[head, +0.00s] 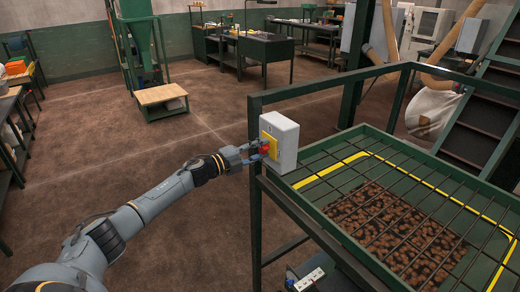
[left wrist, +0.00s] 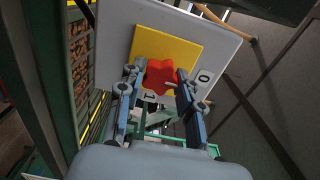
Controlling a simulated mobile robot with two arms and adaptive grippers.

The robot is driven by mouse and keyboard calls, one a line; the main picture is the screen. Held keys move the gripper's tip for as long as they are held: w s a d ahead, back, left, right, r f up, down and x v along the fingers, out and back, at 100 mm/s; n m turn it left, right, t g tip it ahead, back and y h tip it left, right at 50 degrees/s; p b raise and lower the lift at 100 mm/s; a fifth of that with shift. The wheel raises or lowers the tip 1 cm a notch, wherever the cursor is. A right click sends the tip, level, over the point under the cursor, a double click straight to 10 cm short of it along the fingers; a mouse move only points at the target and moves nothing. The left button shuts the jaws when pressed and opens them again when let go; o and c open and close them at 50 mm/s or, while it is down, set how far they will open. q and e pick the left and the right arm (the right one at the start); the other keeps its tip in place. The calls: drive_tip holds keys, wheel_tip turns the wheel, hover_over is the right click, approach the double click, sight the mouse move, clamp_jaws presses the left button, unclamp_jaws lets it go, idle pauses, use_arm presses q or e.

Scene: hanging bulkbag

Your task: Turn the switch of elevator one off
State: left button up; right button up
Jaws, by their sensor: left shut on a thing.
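The switch is a red knob (left wrist: 160,77) on a yellow plate (left wrist: 184,50) of a pale grey box (head: 286,142). The box is mounted on the corner of a green railing, and the red knob also shows in the head view (head: 265,147). In the left wrist view the plate has a "0" label (left wrist: 206,76) and a "1" label (left wrist: 150,96). The knob's white mark (left wrist: 168,86) is partly beside a finger. My left gripper (left wrist: 159,88) is shut on the red knob, one finger on each side. My right gripper is not in view.
A white socket strip (head: 308,279) is low at the front. Open brown floor (head: 130,140) lies to the left. Stairs (head: 480,120) stand far right.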

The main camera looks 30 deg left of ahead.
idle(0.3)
use_arm(q)
drive_tip(key=o, duration=1.1)
drive_tip(key=shift+o, duration=0.2)
drive_tip(key=shift+s+a, duration=0.1)
drive_tip(key=v, duration=1.1)
drive_tip(key=shift+s, duration=0.4)
drive_tip(key=shift+a, duration=0.1)
